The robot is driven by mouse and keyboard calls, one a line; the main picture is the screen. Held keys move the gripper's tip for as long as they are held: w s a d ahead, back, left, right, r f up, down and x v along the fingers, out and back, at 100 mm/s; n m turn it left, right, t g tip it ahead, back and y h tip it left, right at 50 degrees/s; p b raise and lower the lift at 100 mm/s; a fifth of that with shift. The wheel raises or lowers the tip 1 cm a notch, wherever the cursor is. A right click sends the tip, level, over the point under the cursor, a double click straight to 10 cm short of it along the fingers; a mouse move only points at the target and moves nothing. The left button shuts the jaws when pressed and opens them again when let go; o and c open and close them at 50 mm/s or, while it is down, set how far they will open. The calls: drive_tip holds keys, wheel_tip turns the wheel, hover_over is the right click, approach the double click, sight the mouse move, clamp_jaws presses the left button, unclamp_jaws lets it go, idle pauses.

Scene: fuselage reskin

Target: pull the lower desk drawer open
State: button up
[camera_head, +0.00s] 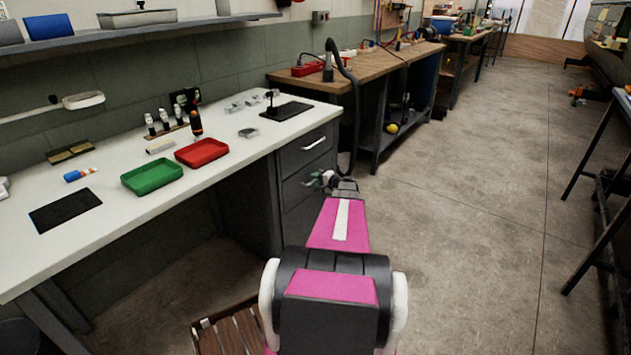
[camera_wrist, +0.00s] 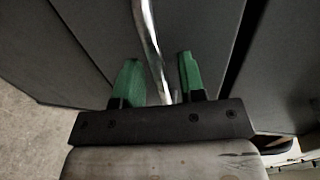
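The desk's drawer cabinet (camera_head: 281,200) is dark grey and stands under the right end of the white desktop. Its upper drawer (camera_head: 300,152) has a pale bar handle (camera_head: 314,143) and looks shut. The lower drawer (camera_head: 292,188) also looks shut; its handle is partly hidden by my gripper (camera_head: 322,180). In the wrist view, my gripper (camera_wrist: 158,60) has two green fingers, spread apart. A shiny metal bar handle (camera_wrist: 148,32) runs between them, with a visible gap on each side.
The desktop (camera_head: 100,240) holds a green tray (camera_head: 152,177), a red tray (camera_head: 202,152) and small tools. A wooden workbench (camera_head: 372,60) stands behind the desk. A slatted wooden item (camera_head: 232,332) lies low at the front. The floor (camera_head: 460,220) to the right is clear.

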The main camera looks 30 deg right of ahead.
drive_tip(key=shift+w+a, duration=0.15)
drive_tip(key=shift+w, duration=0.15)
clamp_jaws()
drive_tip(key=shift+s, duration=0.1)
drive_tip(key=f+v, duration=0.3)
drive_tip(key=v, duration=1.2)
drive_tip(key=s+d+f+v, duration=0.1)
drive_tip(key=f+v, duration=0.2)
drive_tip(key=v, duration=1.1)
drive_tip(key=shift+s+f, duration=0.2)
drive_tip(key=shift+s, duration=0.2)
unclamp_jaws()
